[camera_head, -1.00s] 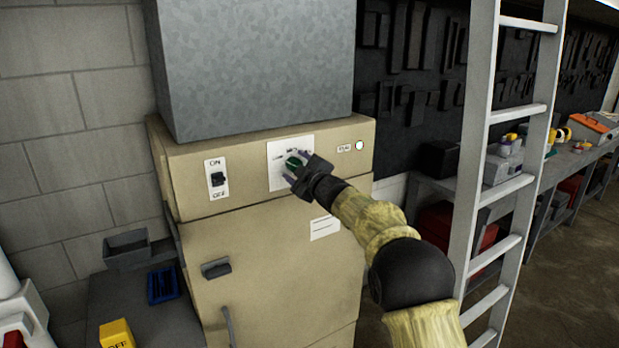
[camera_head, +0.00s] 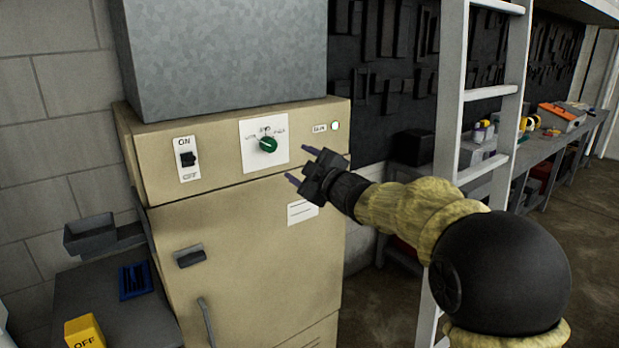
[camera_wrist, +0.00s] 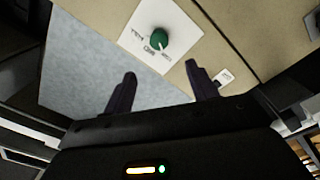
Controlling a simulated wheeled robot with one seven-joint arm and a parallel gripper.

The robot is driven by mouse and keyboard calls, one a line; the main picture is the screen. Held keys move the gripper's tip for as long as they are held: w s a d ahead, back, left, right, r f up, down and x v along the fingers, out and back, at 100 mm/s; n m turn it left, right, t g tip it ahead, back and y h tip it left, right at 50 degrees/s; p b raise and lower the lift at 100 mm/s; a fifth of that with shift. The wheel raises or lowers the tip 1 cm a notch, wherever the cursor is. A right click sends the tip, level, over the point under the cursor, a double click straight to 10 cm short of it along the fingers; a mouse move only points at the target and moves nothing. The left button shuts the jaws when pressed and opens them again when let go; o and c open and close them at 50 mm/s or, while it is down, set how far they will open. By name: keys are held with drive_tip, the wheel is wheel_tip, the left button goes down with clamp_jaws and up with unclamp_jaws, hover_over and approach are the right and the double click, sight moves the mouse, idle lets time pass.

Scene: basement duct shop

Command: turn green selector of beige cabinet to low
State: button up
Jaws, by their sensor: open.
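The beige cabinet (camera_head: 250,240) stands against the block wall. Its green selector (camera_head: 267,144) is a round knob on a white plate (camera_head: 252,162) with small labels above the knob. The labels are too small to read surely, and I cannot tell which one the knob points to. My gripper (camera_head: 299,164) is open and empty, to the right of the plate and apart from the selector. In the wrist view, the green selector (camera_wrist: 160,38) shows beyond the gap between the two fingertips (camera_wrist: 160,70), with nothing between them.
An ON/OFF switch (camera_head: 188,159) is left of the plate and a small lit lamp (camera_head: 335,126) is right of it. A grey duct (camera_head: 225,55) sits on top. A door handle (camera_head: 190,256) is below. A ladder (camera_head: 480,95) stands at right, before a workbench (camera_head: 560,135).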

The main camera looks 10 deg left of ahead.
drive_tip(key=v, duration=0.3)
drive_tip(key=s+d+f+m+h, duration=0.2)
drive_tip(key=d+f+m+h, duration=0.35)
drive_tip(key=d+f, duration=0.35)
drive_tip(key=s+d+f+m+h, duration=0.2)
drive_tip(key=d+f+m+h, duration=0.35)
drive_tip(key=d, duration=0.65)
drive_tip(key=s+d+f+m+g+h, duration=0.1)
drive_tip(key=s+d+f+m+g, duration=0.2)
drive_tip(key=s, duration=0.4)
drive_tip(key=s+d+f+m+g+h, duration=0.1)
drive_tip(key=s+d+f+m+g, duration=0.2)
drive_tip(key=s+f, duration=0.3)
drive_tip(key=s+d+f+m+g+p, duration=0.1)
drive_tip(key=s+d+f+m+g, duration=0.2)
drive_tip(key=s, duration=0.7)
wheel_tip(320, 180, down, 2)
drive_tip(key=shift+s+d+f+h, duration=0.15)
drive_tip(key=shift+d+h, duration=0.25)
drive_tip(key=shift+d, duration=0.6)
